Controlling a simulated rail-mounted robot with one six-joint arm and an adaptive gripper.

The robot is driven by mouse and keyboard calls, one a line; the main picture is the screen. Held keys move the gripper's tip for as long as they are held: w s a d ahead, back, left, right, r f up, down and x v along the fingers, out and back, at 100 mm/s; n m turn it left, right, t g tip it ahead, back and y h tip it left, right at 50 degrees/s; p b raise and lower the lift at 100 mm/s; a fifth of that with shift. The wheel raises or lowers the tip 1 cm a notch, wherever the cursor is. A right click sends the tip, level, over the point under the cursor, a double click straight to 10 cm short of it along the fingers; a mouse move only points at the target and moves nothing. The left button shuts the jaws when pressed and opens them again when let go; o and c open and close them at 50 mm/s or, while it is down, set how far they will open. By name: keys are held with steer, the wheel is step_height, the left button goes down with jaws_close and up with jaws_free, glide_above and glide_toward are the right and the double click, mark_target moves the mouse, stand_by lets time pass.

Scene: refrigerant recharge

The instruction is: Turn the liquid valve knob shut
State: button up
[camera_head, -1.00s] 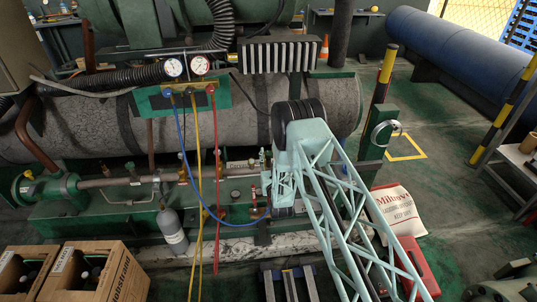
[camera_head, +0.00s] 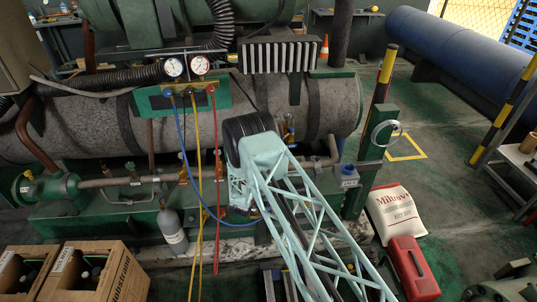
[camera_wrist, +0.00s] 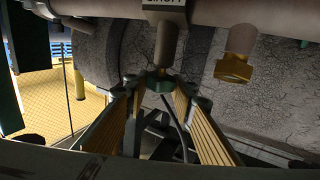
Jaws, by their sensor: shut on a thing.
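In the wrist view my gripper (camera_wrist: 160,90) has its two ridged yellow fingers converging on a small dark greenish knob (camera_wrist: 160,76) at the end of a short stem. The stem comes off a grey pipe (camera_wrist: 225,12). I take this to be the liquid valve knob; no label on it is readable. The gripper is shut on the knob, and the fingertips cover part of it. In the head view my arm blocks the knob and fingertips.
A brass hex fitting (camera_wrist: 233,68) hangs right of the knob in the wrist view. In the head view, blue, yellow and red hoses (camera_head: 216,150) hang from the gauge manifold (camera_head: 183,97) left of my arm. A grey cylinder (camera_head: 172,228) stands front left.

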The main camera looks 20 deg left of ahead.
steer(key=shift+m+g+h, duration=0.4)
steer(key=shift+m+h, duration=1.6)
steer(key=shift+h, duration=0.9)
steer(key=shift+m+g+h, duration=0.3)
steer(key=shift+m+h, duration=0.1)
steer(key=shift+h, duration=0.4)
steer(key=o, duration=0.9)
steer(key=shift+s, duration=0.1)
steer(key=shift+v, duration=5.9)
